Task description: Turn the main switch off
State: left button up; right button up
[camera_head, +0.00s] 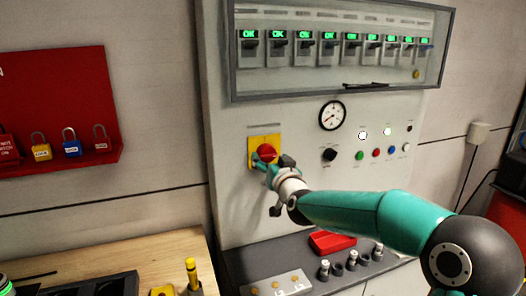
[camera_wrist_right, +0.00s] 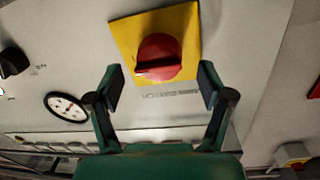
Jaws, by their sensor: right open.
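The main switch is a red rotary knob (camera_head: 267,152) on a square yellow plate (camera_head: 251,143), on the grey cabinet front. In the right wrist view the knob (camera_wrist_right: 158,55) sits on the yellow plate (camera_wrist_right: 187,22), and its grip bar lies roughly level in that view. My right gripper (camera_head: 265,166) is at the switch and partly covers its lower part in the head view. In the right wrist view its two fingers (camera_wrist_right: 161,88) are spread wide, either side of the knob, with no contact visible. My left gripper is not in view.
A row of breakers (camera_head: 326,41) with lit green displays sits behind a framed cover above. A gauge (camera_head: 332,115) and a black knob (camera_head: 329,155) are right of the switch. A red lockout board (camera_head: 60,95) with padlocks hangs left. A wooden bench (camera_head: 165,237) stands below.

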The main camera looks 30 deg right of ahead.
aim_at(269, 157)
jog(key=shift+p+x, duration=0.4)
jog(key=shift+x, duration=1.3)
